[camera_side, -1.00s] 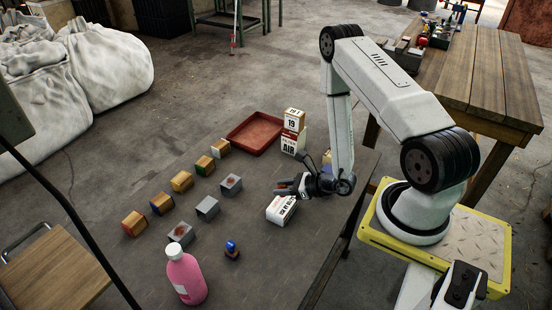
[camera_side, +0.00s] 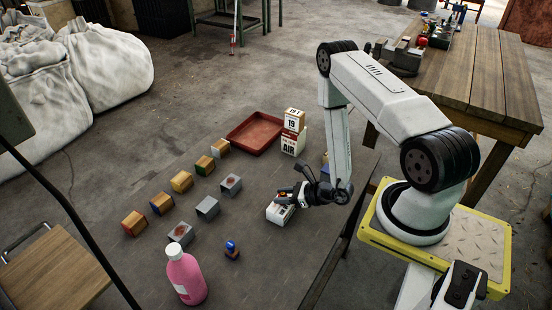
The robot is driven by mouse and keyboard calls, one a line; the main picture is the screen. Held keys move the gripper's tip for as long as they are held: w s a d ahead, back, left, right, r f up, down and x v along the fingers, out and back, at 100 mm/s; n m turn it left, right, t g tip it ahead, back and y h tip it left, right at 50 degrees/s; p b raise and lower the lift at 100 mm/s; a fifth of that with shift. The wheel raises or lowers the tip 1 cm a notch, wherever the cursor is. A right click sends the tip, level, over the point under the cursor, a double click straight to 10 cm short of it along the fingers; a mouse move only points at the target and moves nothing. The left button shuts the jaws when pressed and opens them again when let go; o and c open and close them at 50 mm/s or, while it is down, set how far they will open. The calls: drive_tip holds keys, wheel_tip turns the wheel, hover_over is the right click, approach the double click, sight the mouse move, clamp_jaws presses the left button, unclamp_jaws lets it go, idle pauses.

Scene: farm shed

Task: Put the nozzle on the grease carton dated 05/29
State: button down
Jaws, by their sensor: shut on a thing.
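A white carton (camera_side: 276,214) with dark print lies on the dark work surface below my gripper, which now covers much of its top. I cannot read a date on it. My gripper (camera_side: 284,197) is shut on a small reddish thing, probably the nozzle, right at the carton's upper side. I cannot tell whether the held thing touches the carton. Behind stand two stacked white and brown cartons; the upper carton (camera_side: 294,120) shows "19" and the lower carton (camera_side: 290,144) reads "AIR".
A red-brown tray (camera_side: 244,146) lies behind. Several coloured wooden blocks (camera_side: 182,181) stand in a row to the left, with grey blocks (camera_side: 207,208) beside them. A pink bottle (camera_side: 186,279) and a small blue-topped piece (camera_side: 232,249) stand in front. The surface right of these is clear.

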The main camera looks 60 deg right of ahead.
drive_tip(key=shift+f, duration=0.15)
drive_tip(key=shift+c, duration=1.7)
unclamp_jaws()
drive_tip(key=shift+r, duration=0.2)
drive_tip(key=v, duration=0.7)
drive_tip(key=shift+s, duration=0.2)
drive_tip(key=shift+r, duration=0.1)
